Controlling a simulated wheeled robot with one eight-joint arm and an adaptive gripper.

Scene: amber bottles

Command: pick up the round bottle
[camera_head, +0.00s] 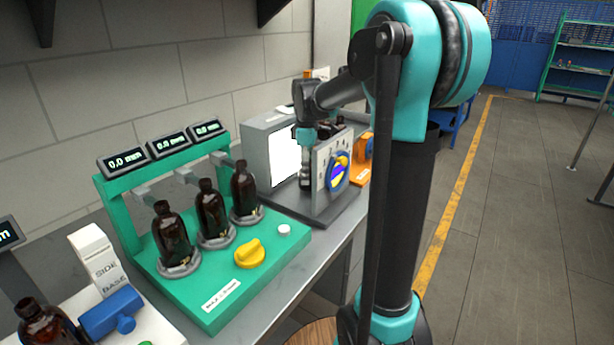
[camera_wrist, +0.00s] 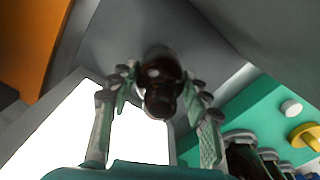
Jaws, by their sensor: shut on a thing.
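In the wrist view, a dark amber bottle (camera_wrist: 162,88) is between the two fingers of my gripper (camera_wrist: 158,80), seen from above with its neck toward the camera. The fingers are shut on it from both sides. In the head view, my gripper (camera_head: 306,168) points down at the grey station with a bright white panel. The held bottle is hard to make out there, and its lower part is hidden in the wrist view.
Three amber bottles (camera_head: 211,210) stand in round holders on the green stand (camera_head: 207,309), which has a yellow knob (camera_head: 249,254). Another bottle (camera_head: 44,324) is at the lower left beside a blue part (camera_head: 110,312). A dial plate (camera_head: 325,172) stands close right of my gripper.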

